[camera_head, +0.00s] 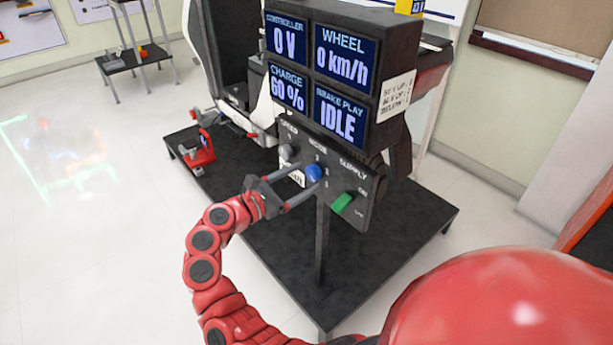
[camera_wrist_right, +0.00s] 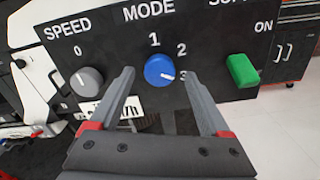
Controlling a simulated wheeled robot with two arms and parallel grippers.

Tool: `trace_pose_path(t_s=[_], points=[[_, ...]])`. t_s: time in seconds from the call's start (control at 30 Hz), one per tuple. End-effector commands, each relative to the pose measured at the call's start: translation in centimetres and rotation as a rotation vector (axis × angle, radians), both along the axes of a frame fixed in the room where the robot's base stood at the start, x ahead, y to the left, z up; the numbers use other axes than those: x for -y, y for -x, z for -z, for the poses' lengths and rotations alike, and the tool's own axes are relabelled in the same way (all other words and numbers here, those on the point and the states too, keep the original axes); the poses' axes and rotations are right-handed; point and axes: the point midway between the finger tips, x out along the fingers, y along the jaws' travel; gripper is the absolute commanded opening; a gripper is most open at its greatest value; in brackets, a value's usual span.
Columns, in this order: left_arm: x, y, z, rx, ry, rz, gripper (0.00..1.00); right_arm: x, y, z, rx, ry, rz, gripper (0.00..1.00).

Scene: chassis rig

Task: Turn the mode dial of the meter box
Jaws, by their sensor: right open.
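The meter box (camera_head: 372,205) stands on a post, its dark control panel facing me. Its blue mode dial (camera_head: 314,172) sits between the grey speed knob and the green supply switch. In the right wrist view the dial (camera_wrist_right: 159,69) shows a white mark pointing right and slightly down, toward the 3. My right gripper (camera_head: 305,177) is open in front of the panel. In the right wrist view its fingers (camera_wrist_right: 160,75) stand either side of the dial; I cannot tell whether they touch it. My left gripper is not in view.
The grey speed knob (camera_wrist_right: 87,79) is left of the dial and the green supply switch (camera_wrist_right: 242,71) right of it, both near the fingers. Screens (camera_head: 343,117) above read 0 V, 0 km/h, 60 % and IDLE. A black platform (camera_head: 270,265) lies beneath.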

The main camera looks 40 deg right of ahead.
Motion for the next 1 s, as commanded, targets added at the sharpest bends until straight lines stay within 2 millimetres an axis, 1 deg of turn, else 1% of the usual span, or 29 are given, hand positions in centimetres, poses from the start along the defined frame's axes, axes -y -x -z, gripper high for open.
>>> trace_pose_path(t_s=[0.03, 0.1, 0.2, 0.47, 0.5, 0.57, 0.6, 0.67, 0.7, 0.93, 1.0], points=[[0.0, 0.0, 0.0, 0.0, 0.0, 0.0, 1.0, 0.7, 0.0, 0.0, 0.0, 0.0, 0.003, 0.81], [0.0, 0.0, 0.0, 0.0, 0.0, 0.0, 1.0, 1.3, -0.1, 0.0, 0.0, 0.001, 0.001, 0.81], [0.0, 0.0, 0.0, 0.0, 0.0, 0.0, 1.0, 1.8, -0.2, 0.0, 0.0, 0.0, -0.001, 0.81], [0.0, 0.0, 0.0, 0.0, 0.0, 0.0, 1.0, 1.9, -0.2, 0.0, 0.0, 0.001, -0.002, 0.81], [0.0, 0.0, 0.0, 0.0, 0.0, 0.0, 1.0, 1.9, -0.2, 0.0, 0.0, 0.001, -0.002, 0.77], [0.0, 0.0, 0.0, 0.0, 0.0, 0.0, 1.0, 1.9, -0.2, 0.0, 0.0, 0.001, -0.002, 0.66], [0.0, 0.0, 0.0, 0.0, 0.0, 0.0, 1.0, 1.9, -0.2, 0.0, 0.0, 0.001, -0.002, 0.59], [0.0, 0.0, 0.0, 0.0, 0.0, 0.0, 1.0, 1.9, -0.2, 0.0, -0.001, 0.002, -0.002, 0.48], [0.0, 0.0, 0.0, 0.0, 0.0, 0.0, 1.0, 1.9, -0.2, 0.0, -0.001, 0.002, -0.002, 0.41], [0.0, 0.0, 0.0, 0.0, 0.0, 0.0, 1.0, 1.9, -0.2, 0.0, 0.0, 0.001, -0.002, 0.0], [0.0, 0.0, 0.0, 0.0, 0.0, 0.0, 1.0, 1.9, -0.2, 0.0, -0.001, 0.002, -0.002, 0.0]])
